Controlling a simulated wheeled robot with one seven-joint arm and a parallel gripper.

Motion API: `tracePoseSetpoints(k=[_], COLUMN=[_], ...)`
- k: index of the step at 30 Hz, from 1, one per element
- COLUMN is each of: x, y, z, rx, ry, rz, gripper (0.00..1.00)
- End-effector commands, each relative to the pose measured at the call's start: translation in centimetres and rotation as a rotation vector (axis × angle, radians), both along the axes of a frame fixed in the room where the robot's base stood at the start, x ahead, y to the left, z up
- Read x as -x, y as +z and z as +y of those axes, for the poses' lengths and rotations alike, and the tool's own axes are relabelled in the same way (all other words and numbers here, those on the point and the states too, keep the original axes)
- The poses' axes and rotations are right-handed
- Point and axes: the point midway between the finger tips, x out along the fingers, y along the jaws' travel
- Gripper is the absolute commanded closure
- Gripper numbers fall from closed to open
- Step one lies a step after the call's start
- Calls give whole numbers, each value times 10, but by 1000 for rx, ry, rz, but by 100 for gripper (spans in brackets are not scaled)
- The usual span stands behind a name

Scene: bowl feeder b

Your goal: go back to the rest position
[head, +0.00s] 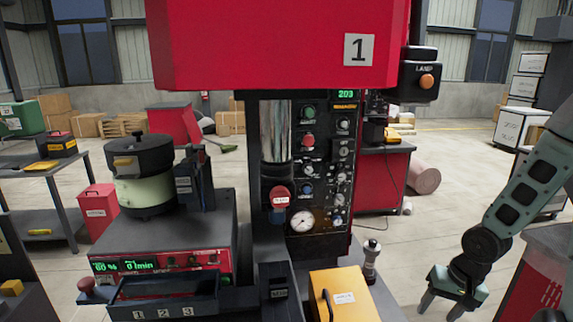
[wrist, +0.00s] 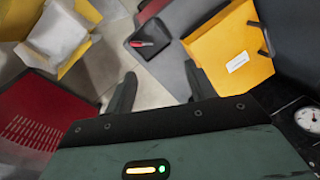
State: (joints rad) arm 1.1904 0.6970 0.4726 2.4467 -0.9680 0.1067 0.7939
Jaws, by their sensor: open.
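My gripper (head: 441,306) hangs at the lower right of the head view, fingers pointing down. Its fingers are apart with nothing between them. In the wrist view my gripper (wrist: 162,88) shows both dark fingers spread over blurred pale floor. It is to the right of the machine, apart from the yellow box (head: 345,297), which also shows at the upper right of the wrist view (wrist: 232,50).
The red machine head (head: 270,45) stands above a control panel with a gauge (head: 303,221). The bowl feeder (head: 145,185) sits on its unit at left. A small dark cylinder (head: 371,262) stands right of the yellow box. A red cabinet (head: 545,275) is at the far right.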

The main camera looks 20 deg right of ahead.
Motion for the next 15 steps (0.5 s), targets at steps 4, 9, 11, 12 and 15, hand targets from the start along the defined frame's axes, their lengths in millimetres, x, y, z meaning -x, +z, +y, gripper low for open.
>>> tracePoseSetpoints(k=[4,9,11,12,15], x=[-26,-43,-46,-47,-45], y=[12,31,38,42,53], z=[40,94,116,131,168], rx=[87,164,185,199,227], ry=[191,388,457,504,617], rz=[44,74,79,80,82], gripper=[45,45,45,45,45])
